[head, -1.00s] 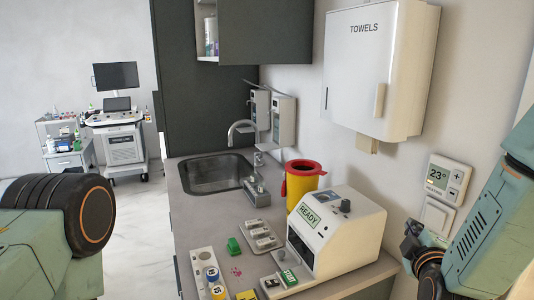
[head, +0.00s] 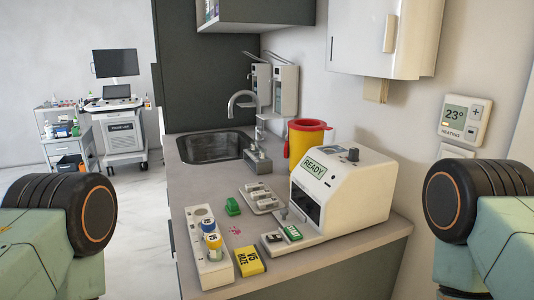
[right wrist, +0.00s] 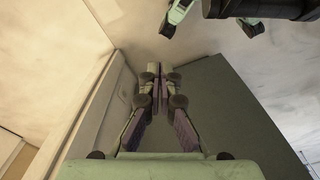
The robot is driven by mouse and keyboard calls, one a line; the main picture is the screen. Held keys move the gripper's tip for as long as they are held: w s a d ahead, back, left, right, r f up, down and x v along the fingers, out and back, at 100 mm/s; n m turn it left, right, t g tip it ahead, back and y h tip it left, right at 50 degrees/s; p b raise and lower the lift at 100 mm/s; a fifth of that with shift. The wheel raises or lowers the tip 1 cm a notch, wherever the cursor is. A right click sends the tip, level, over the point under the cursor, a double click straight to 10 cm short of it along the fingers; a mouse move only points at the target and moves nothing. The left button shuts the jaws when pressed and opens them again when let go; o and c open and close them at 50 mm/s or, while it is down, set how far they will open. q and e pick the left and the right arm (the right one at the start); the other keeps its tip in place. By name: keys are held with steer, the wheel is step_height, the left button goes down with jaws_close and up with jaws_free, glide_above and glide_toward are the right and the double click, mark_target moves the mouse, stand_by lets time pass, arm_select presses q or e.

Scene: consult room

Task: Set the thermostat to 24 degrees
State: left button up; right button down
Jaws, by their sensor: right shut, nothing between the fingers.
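The white thermostat (head: 465,119) is on the wall at the right of the head view. Its display reads 23° with the word HEATING below it. A plus button (head: 476,108) and a minus button below it sit to the right of the display. My right gripper is not visible in the head view, where only my right arm shows below the thermostat. In the right wrist view my right gripper (right wrist: 158,78) has its fingers together, with nothing between them, away from the thermostat. My left gripper is not in the head view; only part of my left arm shows.
A white switch plate (head: 455,151) is below the thermostat, partly hidden by my arm. The counter (head: 195,187) holds a white machine marked READY (head: 341,190), a yellow bin (head: 306,140) and small items.

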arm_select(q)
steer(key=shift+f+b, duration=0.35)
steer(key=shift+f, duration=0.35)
arm_select(e)
steer(key=shift+s+f+g, duration=0.3)
steer(key=shift+s+f, duration=0.85)
steer(key=shift+s, duration=0.1)
steer(key=shift+w, duration=0.1)
stand_by(0.6)
steer(key=w+d+r+m+t+h+p, duration=0.2)
steer(key=w+r+t+p, duration=0.75)
steer(key=w+r, duration=1.75)
arm_select(q)
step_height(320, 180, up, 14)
steer(key=p, duration=0.4)
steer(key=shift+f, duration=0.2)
arm_select(e)
steer(key=w+d+r+m+t+h, duration=0.2)
steer(key=w+r+m+t, duration=0.1)
steer(key=r, duration=0.6)
steer(key=w+d+r+m+t+h, duration=0.2)
steer(key=r+m, duration=0.4)
steer(key=r, duration=0.4)
steer(key=w+d+r+m+t+h, duration=0.2)
steer(key=w+r+m+t, duration=0.2)
steer(key=r, duration=0.5)
steer(key=shift+w+r+m, duration=0.35)
steer(key=shift+w+m, duration=0.05)
steer(key=shift+w, duration=0.25)
